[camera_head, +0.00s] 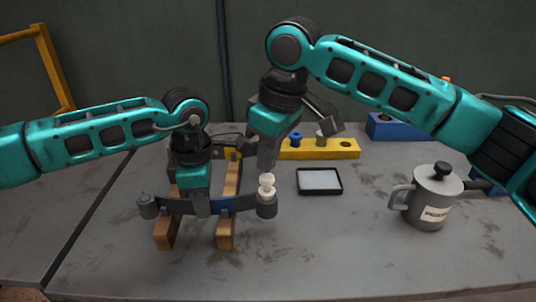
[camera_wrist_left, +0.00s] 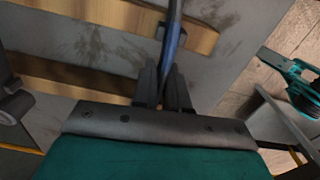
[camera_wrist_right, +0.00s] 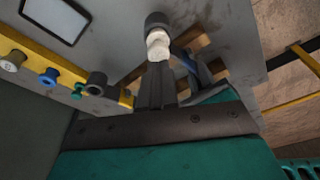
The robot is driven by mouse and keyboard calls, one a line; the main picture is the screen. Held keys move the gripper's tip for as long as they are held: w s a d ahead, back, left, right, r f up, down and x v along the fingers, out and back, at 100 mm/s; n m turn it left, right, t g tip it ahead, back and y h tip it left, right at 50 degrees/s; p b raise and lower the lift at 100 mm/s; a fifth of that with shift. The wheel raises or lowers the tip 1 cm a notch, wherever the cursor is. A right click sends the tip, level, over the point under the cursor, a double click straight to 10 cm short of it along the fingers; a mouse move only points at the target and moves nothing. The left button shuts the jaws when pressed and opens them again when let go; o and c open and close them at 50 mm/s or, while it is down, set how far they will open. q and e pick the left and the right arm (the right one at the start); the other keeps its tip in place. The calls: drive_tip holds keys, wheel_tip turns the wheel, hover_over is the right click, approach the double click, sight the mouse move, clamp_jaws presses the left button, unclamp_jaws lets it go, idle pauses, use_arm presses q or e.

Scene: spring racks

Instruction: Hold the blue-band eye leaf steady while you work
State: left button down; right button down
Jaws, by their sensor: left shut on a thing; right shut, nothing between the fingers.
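The blue-band eye leaf (camera_head: 236,203) is a dark bar with a blue band and a round eye at each end. It lies across two wooden rails. My left gripper (camera_head: 203,205) is shut on its middle; the leaf also shows between those fingers in the left wrist view (camera_wrist_left: 172,45). A white bushing (camera_head: 267,183) stands upright at the right eye (camera_head: 267,207); how deep it sits is hidden. My right gripper (camera_head: 267,165) is shut and empty, its tips just above the bushing. In the right wrist view the bushing (camera_wrist_right: 158,45) is at the fingertips; I cannot tell if they touch.
The wooden rails (camera_head: 226,238) stand under the leaf. Behind are a yellow rack (camera_head: 340,150) holding bushings and a blue block (camera_head: 385,130). A black-rimmed tray (camera_head: 319,192) lies right of the leaf. A grey lidded mug (camera_head: 430,198) stands further right. The front right table is clear.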

sight(268, 177)
use_arm(q)
drive_tip(key=shift+r, duration=0.1)
use_arm(e)
drive_tip(key=shift+f, duration=0.95)
idle(0.9)
drive_tip(key=shift+r, duration=0.15)
use_arm(q)
drive_tip(key=shift+w, duration=0.1)
use_arm(e)
drive_tip(key=shift+r, duration=3.45)
use_arm(q)
drive_tip(key=c, duration=1.1)
unclamp_jaws()
